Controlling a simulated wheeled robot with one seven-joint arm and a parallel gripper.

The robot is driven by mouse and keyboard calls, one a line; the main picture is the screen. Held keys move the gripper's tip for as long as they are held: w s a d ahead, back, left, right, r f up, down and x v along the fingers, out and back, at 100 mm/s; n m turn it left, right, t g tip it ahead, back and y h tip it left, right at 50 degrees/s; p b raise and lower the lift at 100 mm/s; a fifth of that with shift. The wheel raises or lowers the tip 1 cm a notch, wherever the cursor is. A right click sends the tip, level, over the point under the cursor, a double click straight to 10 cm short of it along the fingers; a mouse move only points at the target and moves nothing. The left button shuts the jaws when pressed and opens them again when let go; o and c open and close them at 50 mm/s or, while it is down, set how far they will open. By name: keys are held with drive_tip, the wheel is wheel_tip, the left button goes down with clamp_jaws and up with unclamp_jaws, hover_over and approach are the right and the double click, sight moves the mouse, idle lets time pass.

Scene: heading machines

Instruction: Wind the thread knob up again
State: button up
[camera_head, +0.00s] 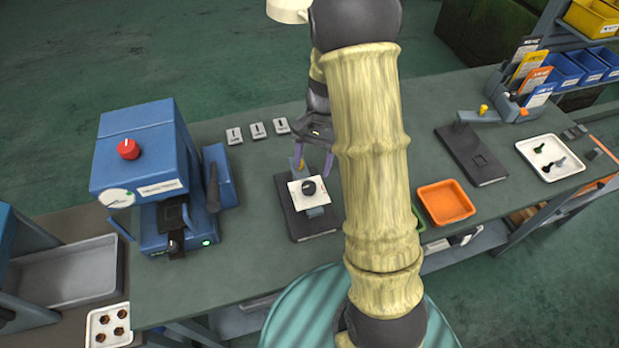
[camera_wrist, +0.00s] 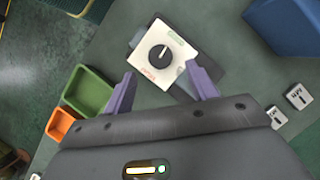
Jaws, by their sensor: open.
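A black round knob (camera_head: 308,187) with a white pointer line sits on a white square plate (camera_head: 315,199) on a dark fixture (camera_head: 296,222) on the bench. In the wrist view the knob (camera_wrist: 159,54) stands in the middle of the white plate (camera_wrist: 150,73), which carries small green and red lettering too blurred to read. My gripper (camera_head: 313,168) is above the far side of this fixture, partly behind my own arm. In the wrist view my gripper (camera_wrist: 160,82) has its two purple fingers apart, pointing toward the plate. Nothing is between the fingers, and they appear clear of the knob.
A blue machine (camera_head: 147,165) with a red knob (camera_head: 128,149) stands left of the fixture. Several small tagged blocks (camera_head: 258,130) lie behind. An orange tray (camera_head: 446,202), a second dark fixture (camera_head: 470,156) and a white tray (camera_head: 549,158) are to the right.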

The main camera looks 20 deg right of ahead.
sight(309, 186)
drive_tip(key=x, duration=0.5)
drive_tip(key=shift+s+a+f+p, duration=0.1)
drive_tip(key=shift+s+f+p, duration=0.05)
drive_tip(key=shift+f+p, duration=0.2)
drive_tip(key=c, duration=1)
